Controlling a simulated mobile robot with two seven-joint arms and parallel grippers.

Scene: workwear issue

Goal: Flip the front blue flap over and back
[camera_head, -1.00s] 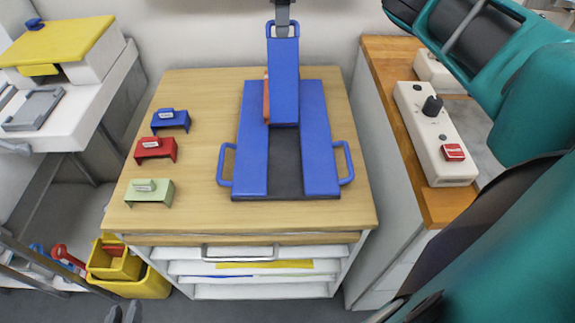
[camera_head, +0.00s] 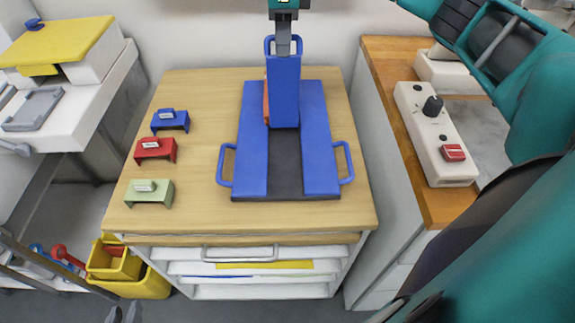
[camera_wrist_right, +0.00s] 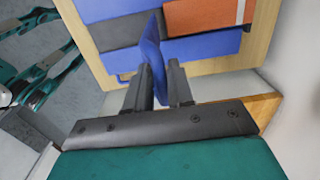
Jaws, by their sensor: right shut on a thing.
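The blue flap (camera_head: 285,92) stands raised, running up from the blue-and-dark board (camera_head: 253,150) on the wooden table. Its top ends in a blue loop handle. My right gripper (camera_head: 284,46) is shut on this handle from above. In the right wrist view, the flap (camera_wrist_right: 152,45) shows as a thin blue piece between the fingers of my right gripper (camera_wrist_right: 160,78). An orange panel (camera_head: 266,102) is partly hidden behind the flap; it also shows in the right wrist view (camera_wrist_right: 212,22). My left gripper (camera_head: 124,314) shows only its fingertips, apart and empty, at the bottom edge.
Blue (camera_head: 170,121), red (camera_head: 155,151) and green (camera_head: 149,194) blocks stand on the table (camera_head: 205,95) left of the board. A white control box (camera_head: 437,135) with a knob and red button sits on the right counter. Yellow bins (camera_head: 146,285) stand at lower left.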

